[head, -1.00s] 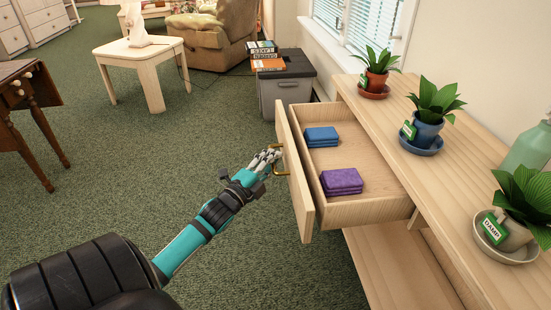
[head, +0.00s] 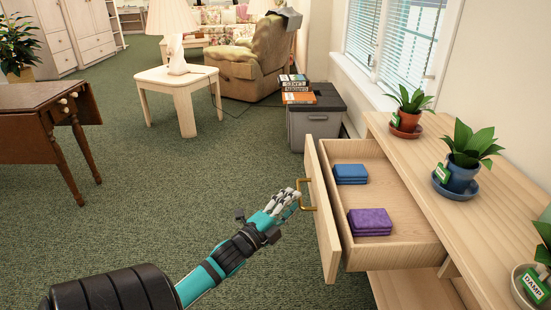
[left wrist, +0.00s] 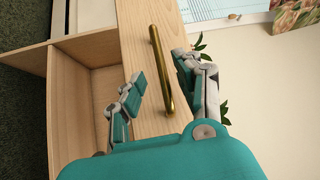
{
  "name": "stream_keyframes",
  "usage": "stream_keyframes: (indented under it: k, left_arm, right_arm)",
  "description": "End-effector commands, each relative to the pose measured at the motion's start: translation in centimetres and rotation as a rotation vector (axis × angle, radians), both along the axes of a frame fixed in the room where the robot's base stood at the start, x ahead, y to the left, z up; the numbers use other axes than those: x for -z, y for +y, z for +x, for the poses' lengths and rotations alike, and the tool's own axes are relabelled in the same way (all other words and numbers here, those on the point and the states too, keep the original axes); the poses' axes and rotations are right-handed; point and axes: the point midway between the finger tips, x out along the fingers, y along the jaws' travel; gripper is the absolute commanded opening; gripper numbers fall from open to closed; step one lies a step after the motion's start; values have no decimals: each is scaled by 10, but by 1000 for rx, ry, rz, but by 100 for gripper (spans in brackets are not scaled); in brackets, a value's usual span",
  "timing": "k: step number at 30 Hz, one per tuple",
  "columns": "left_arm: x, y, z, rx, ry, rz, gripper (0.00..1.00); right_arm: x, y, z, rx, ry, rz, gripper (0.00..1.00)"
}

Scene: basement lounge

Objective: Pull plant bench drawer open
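The plant bench (head: 440,170) stands at the right in the head view. Its drawer (head: 405,225) is pulled well out. A blue stack (head: 351,174) and a purple stack (head: 370,222) lie inside. The brass handle (head: 306,195) is on the drawer front (head: 322,215). My left gripper (head: 292,199) is at the handle, its fingertips just left of it. In the left wrist view, my left gripper (left wrist: 158,74) has its fingers spread, with the handle (left wrist: 160,65) appearing between them. I cannot tell whether they touch it. My right gripper is out of view.
Potted plants (head: 410,110) stand on the bench top. A grey lidded bin (head: 317,118) with books on it is beyond the drawer. A wooden drop-leaf table (head: 45,125) is at the left. Green carpet is clear in front of the drawer.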

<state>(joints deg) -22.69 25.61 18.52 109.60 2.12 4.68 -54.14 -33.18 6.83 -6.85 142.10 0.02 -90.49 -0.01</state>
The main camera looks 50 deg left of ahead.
Motion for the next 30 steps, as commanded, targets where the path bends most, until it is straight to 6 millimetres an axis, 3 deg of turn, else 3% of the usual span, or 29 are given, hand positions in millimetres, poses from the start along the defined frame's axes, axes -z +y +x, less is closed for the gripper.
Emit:
stream_keyframes:
  k: [6, 12, 30]
  left_arm:
    - [8, -4, -48, -1, 6, -2, 34]
    - [11, -7, -75, 0, 4, -2, 34]
    - [11, -8, -83, 1, 3, -1, 34]
  right_arm:
    - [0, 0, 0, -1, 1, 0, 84]
    - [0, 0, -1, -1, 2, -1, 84]
    - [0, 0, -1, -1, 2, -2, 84]
